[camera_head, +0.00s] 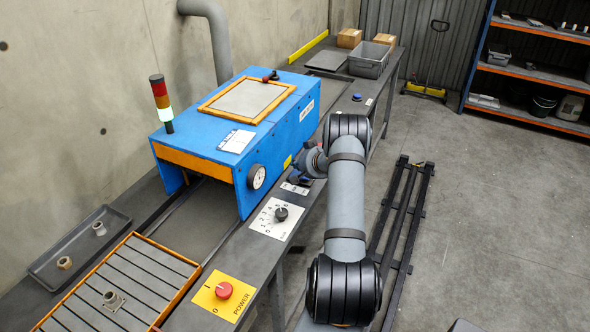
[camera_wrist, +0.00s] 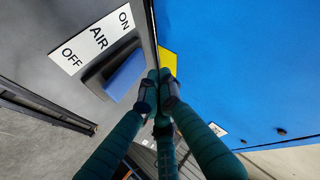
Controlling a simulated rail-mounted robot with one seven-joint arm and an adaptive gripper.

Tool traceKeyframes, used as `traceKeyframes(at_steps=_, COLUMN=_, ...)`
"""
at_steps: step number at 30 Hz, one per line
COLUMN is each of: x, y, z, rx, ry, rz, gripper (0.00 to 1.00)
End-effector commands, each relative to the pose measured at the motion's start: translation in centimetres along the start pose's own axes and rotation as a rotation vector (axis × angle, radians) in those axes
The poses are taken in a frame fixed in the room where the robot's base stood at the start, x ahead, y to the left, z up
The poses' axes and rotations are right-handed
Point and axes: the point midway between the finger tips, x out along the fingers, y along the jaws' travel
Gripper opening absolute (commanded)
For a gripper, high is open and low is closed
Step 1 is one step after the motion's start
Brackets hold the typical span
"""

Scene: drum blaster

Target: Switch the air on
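The air switch (camera_wrist: 124,76) is a blue rocker in a dark housing, beside a white label (camera_wrist: 97,37) reading OFF, AIR, ON. I cannot tell from its tilt which way it is set. In the wrist view my gripper (camera_wrist: 158,85) has its dark fingertips drawn together, with nothing seen between them. They are close to the rocker's right end, nearer its ON side; I cannot tell if they touch. In the head view my gripper (camera_head: 306,172) is low over the bench edge at the switch, and hides part of the switch and its label (camera_head: 295,188).
The blue blaster cabinet (camera_head: 190,148) stands just left of my gripper, with a pressure gauge (camera_head: 256,177). In front are a black dial (camera_head: 281,214) and a red power knob (camera_head: 224,290) on a yellow plate.

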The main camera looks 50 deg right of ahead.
Motion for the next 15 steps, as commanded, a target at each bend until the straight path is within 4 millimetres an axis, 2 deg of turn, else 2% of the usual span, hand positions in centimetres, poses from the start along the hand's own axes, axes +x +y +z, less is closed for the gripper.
traceKeyframes(at_steps=10, x=-0.11, y=0.00, z=-0.07, rx=0.001, ry=0.000, rz=0.001, gripper=0.00)
traceKeyframes(at_steps=15, x=-0.73, y=-0.27, z=-0.71, rx=0.001, ry=0.000, rz=0.001, gripper=0.00)
